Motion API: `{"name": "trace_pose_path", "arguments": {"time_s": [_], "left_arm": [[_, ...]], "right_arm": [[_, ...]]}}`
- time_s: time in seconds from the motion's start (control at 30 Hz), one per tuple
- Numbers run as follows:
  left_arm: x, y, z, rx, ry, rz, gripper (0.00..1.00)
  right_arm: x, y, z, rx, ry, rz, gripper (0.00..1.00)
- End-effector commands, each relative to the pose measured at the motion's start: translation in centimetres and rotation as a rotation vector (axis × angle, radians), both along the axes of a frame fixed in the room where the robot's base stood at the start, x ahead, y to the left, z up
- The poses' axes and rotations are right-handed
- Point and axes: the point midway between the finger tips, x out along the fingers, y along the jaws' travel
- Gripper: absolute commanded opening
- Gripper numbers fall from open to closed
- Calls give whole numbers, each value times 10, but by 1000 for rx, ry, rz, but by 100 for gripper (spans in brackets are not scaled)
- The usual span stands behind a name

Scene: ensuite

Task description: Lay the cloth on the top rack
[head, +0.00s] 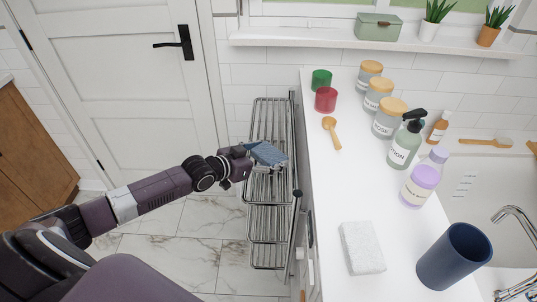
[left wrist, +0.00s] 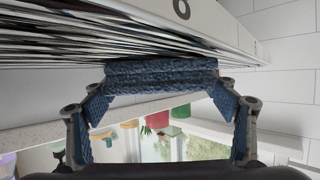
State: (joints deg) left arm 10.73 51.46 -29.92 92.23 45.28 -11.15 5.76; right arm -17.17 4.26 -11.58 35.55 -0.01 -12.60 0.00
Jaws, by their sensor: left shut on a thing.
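The folded blue cloth (head: 267,153) is in my left gripper (head: 246,158), over the near part of the top rack (head: 271,112) of a tiered metal wire stand. In the left wrist view the cloth (left wrist: 160,75) lies across between the two fingers (left wrist: 165,125) of my left gripper, close to dark bars (left wrist: 70,42). I cannot tell whether the cloth touches the rack. Lower tiers (head: 267,222) show beneath. The gripper and cloth hide part of the top rack. My right gripper is not in view.
A white counter (head: 345,195) stands right beside the rack, with a green cup (head: 321,80), a red cup (head: 326,100), jars, bottles and a blue cup (head: 454,256). A white door (head: 125,80) is behind at left. The tiled floor (head: 180,220) left of the rack is clear.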

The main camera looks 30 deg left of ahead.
Motion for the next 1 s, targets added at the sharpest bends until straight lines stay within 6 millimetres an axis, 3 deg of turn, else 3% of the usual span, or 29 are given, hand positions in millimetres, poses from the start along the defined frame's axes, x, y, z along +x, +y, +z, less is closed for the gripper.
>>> {"name": "trace_pose_path", "arguments": {"time_s": [0.17,0.2,0.33,0.7,1.0], "left_arm": [[0,0,-3,0,0,0,55],[0,0,-2,0,0,0,82],[0,0,-2,0,0,0,96],[-1,1,2,0,0,0,96],[-35,12,14,2,3,0,96]], "right_arm": [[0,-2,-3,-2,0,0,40],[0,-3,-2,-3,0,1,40],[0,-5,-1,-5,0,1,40],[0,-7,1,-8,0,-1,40],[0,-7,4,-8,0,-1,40]]}}
